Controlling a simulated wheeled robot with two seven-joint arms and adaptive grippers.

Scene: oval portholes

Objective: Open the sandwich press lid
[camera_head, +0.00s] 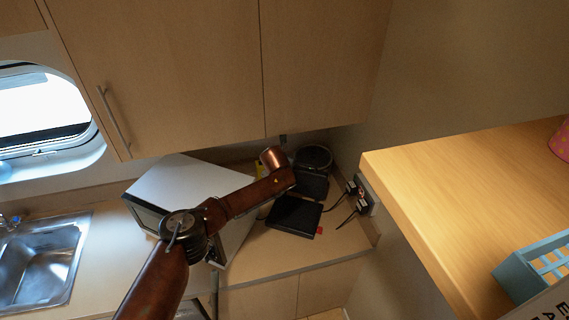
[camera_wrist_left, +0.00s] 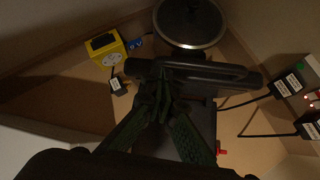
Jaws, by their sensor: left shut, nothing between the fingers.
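The sandwich press is black and stands on the counter near the back right corner. In the head view its flat lower half (camera_head: 295,215) lies bare and its lid (camera_head: 312,186) is raised behind it, so the press stands open. In the left wrist view the lid (camera_wrist_left: 225,73) appears as a dark bar across the middle. My left gripper (camera_wrist_left: 163,92) is shut and empty, its fingertips at the left part of the lid; I cannot tell whether they touch. In the head view my left wrist hides the gripper. My right gripper is out of view.
A round dark pot with a lid (camera_wrist_left: 190,20) stands behind the press. A yellow box (camera_wrist_left: 107,48) is at the back left. Plugs and cables (camera_head: 352,188) run to the right wall. A white boxy appliance (camera_head: 180,187) stands left, under cabinets (camera_head: 165,75). A wooden shelf (camera_head: 480,190) is at right.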

